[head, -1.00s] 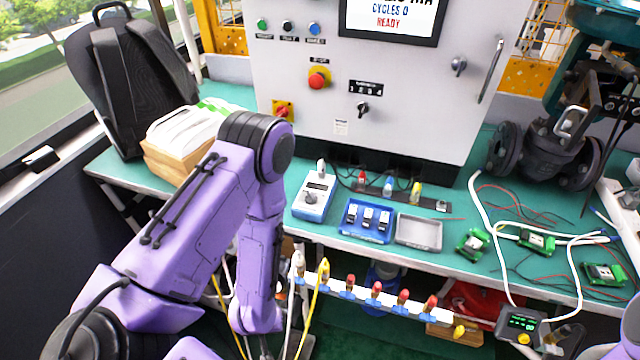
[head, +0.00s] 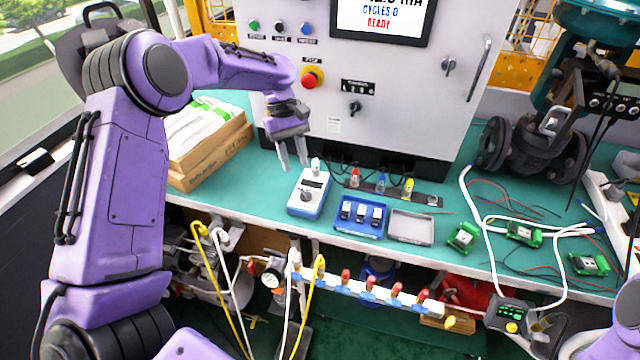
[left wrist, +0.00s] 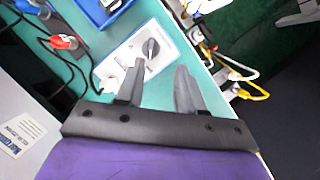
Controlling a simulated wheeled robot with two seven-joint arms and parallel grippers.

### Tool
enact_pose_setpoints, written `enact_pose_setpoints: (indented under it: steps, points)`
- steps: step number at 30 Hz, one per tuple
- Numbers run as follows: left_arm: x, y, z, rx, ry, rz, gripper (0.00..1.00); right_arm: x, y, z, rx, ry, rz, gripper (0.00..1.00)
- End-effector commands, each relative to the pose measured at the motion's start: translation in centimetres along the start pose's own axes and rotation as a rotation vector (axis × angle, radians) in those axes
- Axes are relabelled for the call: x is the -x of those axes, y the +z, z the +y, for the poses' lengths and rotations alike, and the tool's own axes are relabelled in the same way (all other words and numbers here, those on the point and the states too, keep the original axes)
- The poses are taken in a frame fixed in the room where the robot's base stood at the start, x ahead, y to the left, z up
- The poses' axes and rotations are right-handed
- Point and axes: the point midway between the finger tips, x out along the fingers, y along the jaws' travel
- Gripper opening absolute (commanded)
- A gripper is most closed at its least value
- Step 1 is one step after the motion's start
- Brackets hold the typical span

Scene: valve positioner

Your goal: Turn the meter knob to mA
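The meter (head: 318,203) is a small blue-edged box with a white face, lying on the green bench. It has a dark display and a round grey knob (head: 306,195). I cannot read the knob's setting or the mA mark. My left gripper (head: 294,166) hangs fingers down, open and empty, just behind and above the meter. In the left wrist view, the open fingers (left wrist: 159,68) reach over the meter's edge. The dark knob (left wrist: 150,47) shows beyond the fingertips, apart from them. My right gripper is out of view.
A blue tray (head: 360,233) with several small modules and a grey tray (head: 411,238) lie right of the meter. A plug stands at its back edge. The cabinet (head: 400,130) rises behind. Cables and green boards (head: 462,236) lie further right.

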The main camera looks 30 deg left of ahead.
Motion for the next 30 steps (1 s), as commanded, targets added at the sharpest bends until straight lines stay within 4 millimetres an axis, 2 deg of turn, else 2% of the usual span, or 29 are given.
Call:
enact_pose_setpoints:
  steps: [2, 5, 8, 15, 18, 22, 29, 30]
  points:
    - [1.7, -0.9, 0.2, 0.041, 0.023, 0.018, 0.37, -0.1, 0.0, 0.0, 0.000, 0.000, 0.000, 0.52]
    - [1.8, -1.3, 0.2, 0.064, 0.030, 0.023, 0.37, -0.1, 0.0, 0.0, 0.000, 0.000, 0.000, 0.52]
    - [0.1, -1.3, 0.2, 0.064, 0.027, 0.021, 0.37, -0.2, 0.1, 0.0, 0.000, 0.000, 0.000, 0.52]
    - [-5.3, -1.3, 0.4, 0.060, 0.026, 0.021, 0.37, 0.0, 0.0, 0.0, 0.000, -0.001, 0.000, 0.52]
    - [-6.9, -1.4, 0.5, 0.061, 0.027, 0.022, 0.37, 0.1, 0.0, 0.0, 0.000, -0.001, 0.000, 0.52]
    - [-7.9, -1.5, 0.6, 0.059, 0.028, 0.025, 0.37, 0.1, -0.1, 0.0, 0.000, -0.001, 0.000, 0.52]
    - [-8.2, -1.5, 0.6, 0.059, 0.029, 0.025, 0.37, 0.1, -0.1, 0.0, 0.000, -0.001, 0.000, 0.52]
    - [-8.2, -1.5, 0.6, 0.059, 0.029, 0.025, 0.34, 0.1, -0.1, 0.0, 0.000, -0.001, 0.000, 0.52]
